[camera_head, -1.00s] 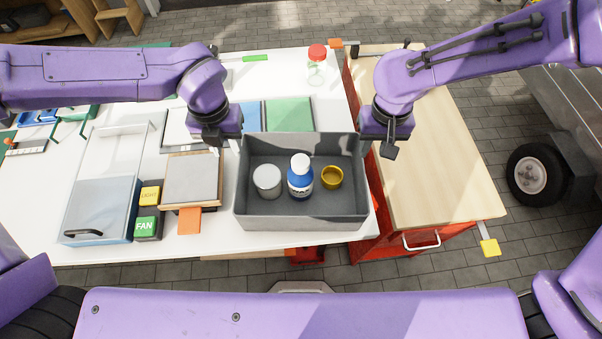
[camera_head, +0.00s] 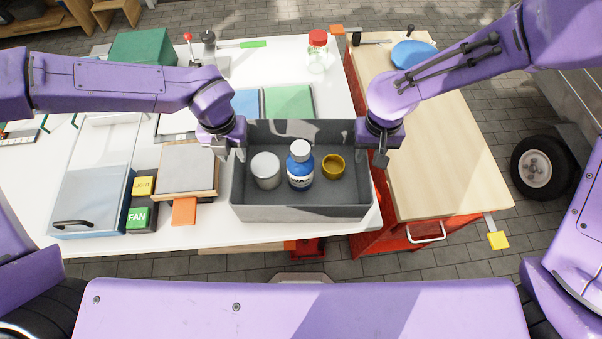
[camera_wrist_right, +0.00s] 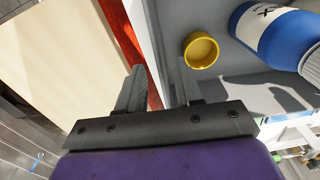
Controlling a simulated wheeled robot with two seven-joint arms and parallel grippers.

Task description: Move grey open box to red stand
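The grey open box (camera_head: 300,212) sits at the right front of the white table, holding a grey can (camera_head: 265,170), a blue bottle with a white cap (camera_head: 300,172) and a yellow ring-like cup (camera_head: 333,166). The red stand (camera_head: 400,238) with a pale wooden top (camera_head: 440,150) is right of it. My left gripper (camera_head: 229,153) is open at the box's left wall; exact contact is unclear. My right gripper (camera_head: 377,156) is at the right wall. In the right wrist view its fingers (camera_wrist_right: 158,90) are apart, with the wall's edge between them.
A blue plate (camera_head: 413,54) and a black tool lie at the stand's far end; its front top is clear. A red-lidded jar (camera_head: 317,52) stands at the table's back. A wooden-edged tray (camera_head: 187,170) and FAN block (camera_head: 138,217) are left of the box.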

